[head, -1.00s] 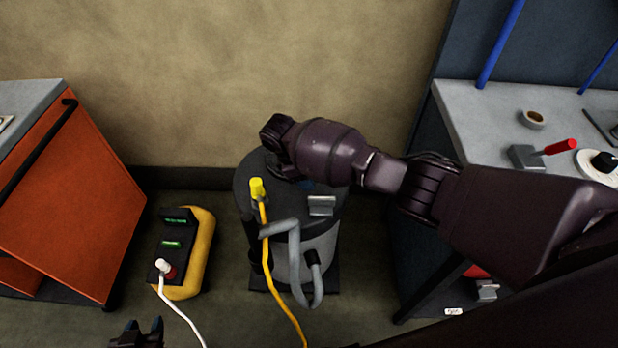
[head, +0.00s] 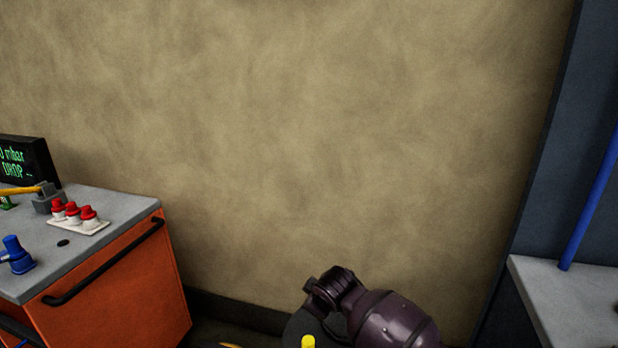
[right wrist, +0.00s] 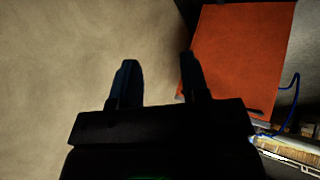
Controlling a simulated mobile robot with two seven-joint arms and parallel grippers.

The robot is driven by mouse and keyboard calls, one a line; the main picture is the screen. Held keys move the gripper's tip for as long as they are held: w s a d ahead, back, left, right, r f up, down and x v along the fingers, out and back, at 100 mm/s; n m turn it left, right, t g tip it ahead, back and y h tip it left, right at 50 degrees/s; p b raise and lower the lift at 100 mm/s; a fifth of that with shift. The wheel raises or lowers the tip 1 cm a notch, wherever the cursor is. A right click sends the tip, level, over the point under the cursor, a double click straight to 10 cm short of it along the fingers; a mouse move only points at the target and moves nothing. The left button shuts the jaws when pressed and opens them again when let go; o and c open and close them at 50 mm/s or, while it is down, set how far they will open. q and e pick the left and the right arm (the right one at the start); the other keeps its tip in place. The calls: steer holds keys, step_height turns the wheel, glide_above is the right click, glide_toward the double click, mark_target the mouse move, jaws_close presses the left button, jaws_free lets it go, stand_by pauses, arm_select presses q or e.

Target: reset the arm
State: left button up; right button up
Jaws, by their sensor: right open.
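My right arm comes in from the lower right of the head view. My left gripper does not show in the head view.
An orange cabinet (head: 120,290) with a grey top stands at the left; it also shows in the right wrist view (right wrist: 235,55). Red-capped knobs (head: 73,212), a blue valve (head: 16,255) and a display (head: 28,160) are on it. A grey bench (head: 570,300) stands at the right.

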steer(key=s+d+r+m+t+y, duration=0.1)
steer(key=s+d+m+t+y, duration=0.1)
steer(key=s+d+m+t, duration=0.85)
steer(key=s+d+f+g+h, duration=0.1)
steer(key=s+d+f, duration=0.3)
steer(key=s, duration=0.4)
steer(key=s+d+f+g+h, duration=0.2)
steer(key=s+d, duration=0.4)
steer(key=s, duration=0.3)
steer(key=s+d+f+g+h, duration=0.1)
steer(key=s+d+f+g, duration=0.2)
steer(key=s+d+f, duration=0.2)
steer(key=s+f, duration=0.1)
steer(key=s, duration=0.2)
steer(key=shift+s+h, duration=0.15)
steer(key=shift+h, duration=0.25)
steer(key=shift+d+m, duration=0.1)
steer(key=shift+m, duration=0.15)
